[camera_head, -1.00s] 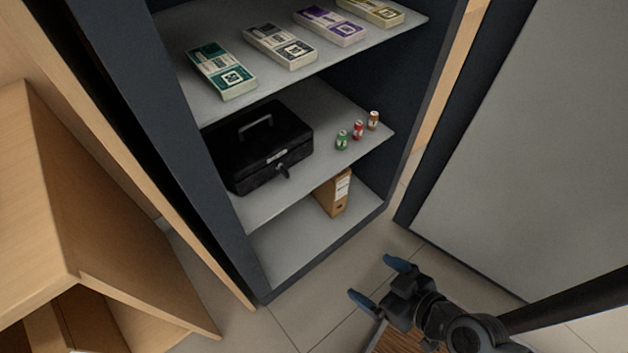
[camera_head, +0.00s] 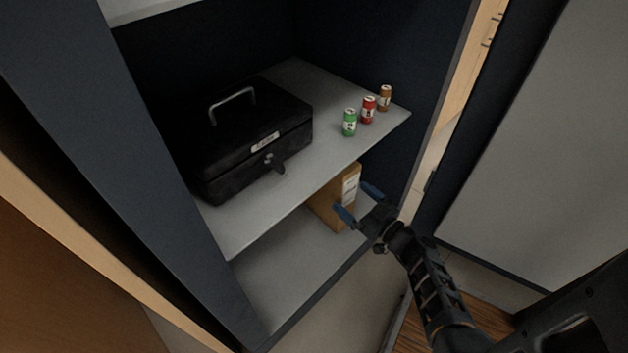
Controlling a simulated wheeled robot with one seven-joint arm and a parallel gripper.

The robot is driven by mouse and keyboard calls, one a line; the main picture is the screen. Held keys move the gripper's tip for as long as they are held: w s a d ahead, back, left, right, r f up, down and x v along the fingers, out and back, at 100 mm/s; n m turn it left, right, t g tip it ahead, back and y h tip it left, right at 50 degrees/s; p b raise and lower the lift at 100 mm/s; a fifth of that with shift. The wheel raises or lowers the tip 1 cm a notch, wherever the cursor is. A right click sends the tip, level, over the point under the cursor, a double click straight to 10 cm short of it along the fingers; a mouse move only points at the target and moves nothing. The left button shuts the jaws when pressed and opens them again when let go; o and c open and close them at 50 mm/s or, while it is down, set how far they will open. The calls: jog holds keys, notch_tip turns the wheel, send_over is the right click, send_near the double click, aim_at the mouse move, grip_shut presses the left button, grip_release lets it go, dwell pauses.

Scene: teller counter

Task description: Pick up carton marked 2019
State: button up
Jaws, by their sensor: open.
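A tan carton (camera_head: 327,210) with a white label (camera_head: 350,187) on its narrow side stands on the bottom shelf of the dark cabinet, toward the right. The label's writing is too small to read. The shelf above hides the carton's top and back. My gripper (camera_head: 358,203) is open, its two blue fingertips in front of the carton in the picture, one on each side of its label side. I cannot tell whether they touch it. Nothing is between the fingers that I can make out.
The middle shelf (camera_head: 250,221) overhangs the carton and holds a black cash box (camera_head: 254,135) and green (camera_head: 349,122), red (camera_head: 368,110) and brown (camera_head: 385,98) rolls. The bottom shelf (camera_head: 281,270) is bare left of the carton. A grey door (camera_head: 555,140) stands open at right.

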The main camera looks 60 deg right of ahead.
jog(key=x, duration=0.5)
jog(key=b+x, duration=0.1)
jog(key=x, duration=0.1)
jog(key=shift+w+d+r, duration=0.2)
jog(key=shift+w+r, duration=0.1)
jog(key=shift+r, duration=0.1)
jog(key=c, duration=1.8)
jog(key=shift+r, duration=0.15)
